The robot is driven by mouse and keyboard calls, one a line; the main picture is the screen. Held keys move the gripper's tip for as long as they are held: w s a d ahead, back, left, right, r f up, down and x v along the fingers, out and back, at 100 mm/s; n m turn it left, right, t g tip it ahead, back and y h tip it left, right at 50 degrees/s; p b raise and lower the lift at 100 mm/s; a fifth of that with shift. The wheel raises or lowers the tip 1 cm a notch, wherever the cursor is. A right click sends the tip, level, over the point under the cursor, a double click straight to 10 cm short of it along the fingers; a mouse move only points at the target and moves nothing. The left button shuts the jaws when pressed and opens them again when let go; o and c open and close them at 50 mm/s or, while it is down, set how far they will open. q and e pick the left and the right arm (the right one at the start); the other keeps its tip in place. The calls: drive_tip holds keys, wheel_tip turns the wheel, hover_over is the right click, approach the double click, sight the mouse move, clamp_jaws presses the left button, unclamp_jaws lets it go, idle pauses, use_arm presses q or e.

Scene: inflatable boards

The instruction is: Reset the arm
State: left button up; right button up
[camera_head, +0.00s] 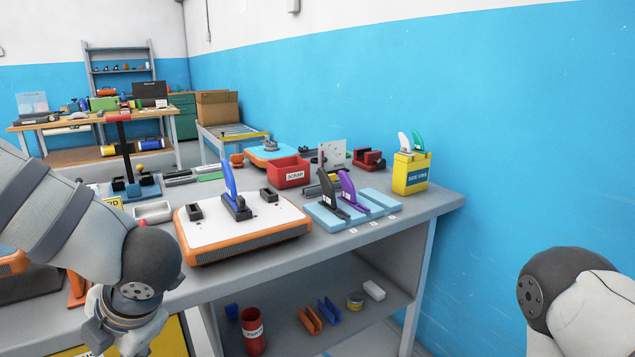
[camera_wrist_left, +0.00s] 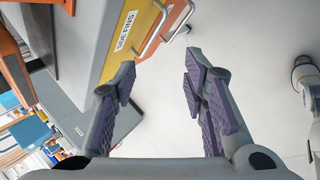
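My left arm comes in from the left in the head view and bends down at the lower left, in front of the workbench (camera_head: 340,243). Its fingers are not visible there. In the left wrist view my left gripper (camera_wrist_left: 160,72) is open, its two purple-padded fingers wide apart with nothing between them. A yellow drawer front labelled "SIDE FINS" (camera_wrist_left: 130,35) lies just beyond the fingers, apart from them. My right arm shows only as a dark joint and white link at the lower right of the head view. My right gripper is outside the frames.
On the bench are an orange-edged white board (camera_head: 275,222) with a blue fin (camera_head: 230,180), a blue rack (camera_head: 375,203) with black and purple fins, a red scrap bin (camera_head: 288,172) and a yellow side-fins box (camera_head: 410,175). A lower shelf (camera_head: 285,330) holds small parts.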

use_arm(q)
drive_tip(key=s+d+f+m+h, duration=0.1)
drive_tip(key=s+f+m, duration=0.2)
drive_tip(key=f+m, duration=0.35)
drive_tip(key=s+d+f+m+t+h, duration=0.1)
drive_tip(key=s+f+m, duration=0.3)
drive_tip(key=f+m, duration=0.25)
drive_tip(key=s+f+m+h, duration=0.1)
drive_tip(key=s+f+m, duration=0.2)
drive_tip(key=f+m, duration=0.35)
drive_tip(key=s+d+f+m+g+h, duration=0.1)
drive_tip(key=s+m, duration=0.4)
drive_tip(key=s, duration=0.5)
drive_tip(key=s+d+f+m+g+h, duration=0.2)
drive_tip(key=s+m, duration=0.4)
drive_tip(key=s, duration=0.3)
wheel_tip(320, 180, down, 2)
drive_tip(key=shift+s+d+f+g, duration=0.25)
drive_tip(key=shift+s+d+g, duration=0.25)
drive_tip(key=shift+g, duration=0.4)
